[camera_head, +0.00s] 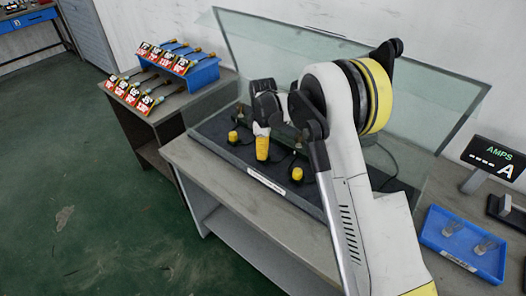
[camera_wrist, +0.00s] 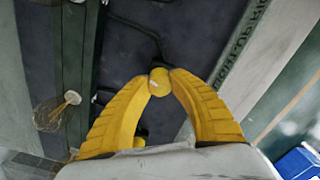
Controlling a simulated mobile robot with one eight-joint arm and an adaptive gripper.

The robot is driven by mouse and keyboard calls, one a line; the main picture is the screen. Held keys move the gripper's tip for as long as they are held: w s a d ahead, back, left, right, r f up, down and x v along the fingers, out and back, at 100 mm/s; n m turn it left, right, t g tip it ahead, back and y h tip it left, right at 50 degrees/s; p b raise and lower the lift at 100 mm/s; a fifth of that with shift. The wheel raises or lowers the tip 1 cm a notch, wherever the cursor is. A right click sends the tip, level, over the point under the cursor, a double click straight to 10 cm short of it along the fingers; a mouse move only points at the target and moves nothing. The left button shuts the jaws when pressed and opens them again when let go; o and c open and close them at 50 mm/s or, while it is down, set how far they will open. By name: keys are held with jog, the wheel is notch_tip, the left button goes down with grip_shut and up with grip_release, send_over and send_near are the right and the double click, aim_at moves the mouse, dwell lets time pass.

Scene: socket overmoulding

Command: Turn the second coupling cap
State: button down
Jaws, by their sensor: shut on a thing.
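My gripper (camera_wrist: 160,80) has its two yellow ribbed fingers closed on a round yellow coupling cap (camera_wrist: 160,84). It points down over the dark bench top in the head view (camera_head: 262,158), where its fingers hide the cap. One yellow cap (camera_head: 233,137) stands to the left of my gripper and another (camera_head: 297,173) to the right, both apart from it. I cannot tell from the pictures how far the held cap is turned.
Glass panels (camera_head: 290,45) stand around the back and sides of the dark bench area. A blue rack (camera_head: 200,75) with price-like cards stands on the left table. Dark cables lie near the caps.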

jog(key=shift+n, duration=1.1)
jog(key=c, duration=1.1)
grip_release()
jog(key=shift+r, duration=0.1)
notch_tip(320, 180, up, 12)
jog(key=shift+f, duration=0.1)
